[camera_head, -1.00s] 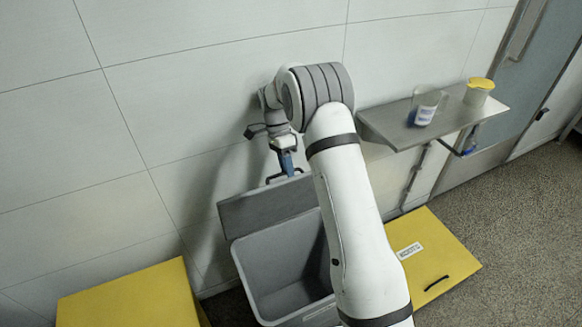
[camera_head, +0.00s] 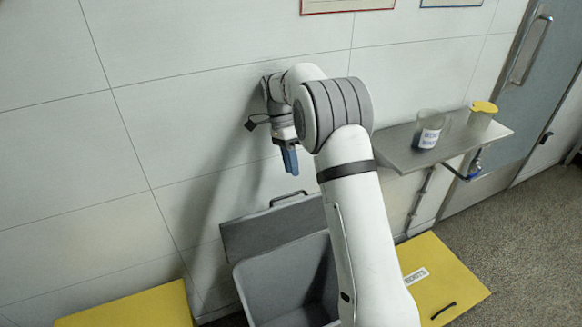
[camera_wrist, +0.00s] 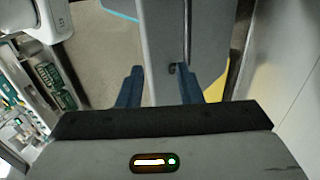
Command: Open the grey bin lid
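The grey bin (camera_head: 285,277) stands by the wall, partly hidden by my arm. Its grey lid (camera_head: 262,231) is up, standing along the bin's wall side, and the bin's inside shows. The dark lid handle (camera_head: 288,198) sticks up from the lid's top edge. My gripper (camera_head: 290,168) is above the lid, apart from the handle. In the wrist view the two blue fingers of my gripper (camera_wrist: 173,86) are spread with nothing between them. Grey surfaces of the bin and lid (camera_wrist: 203,38) show beyond the fingers.
A yellow box (camera_head: 130,308) stands left of the bin, and a yellow lid-like panel (camera_head: 440,275) lies to its right. A metal wall shelf (camera_head: 400,152) holds a labelled beaker (camera_head: 430,130) and a yellow-topped cup (camera_head: 482,113). Grey floor is open at the right.

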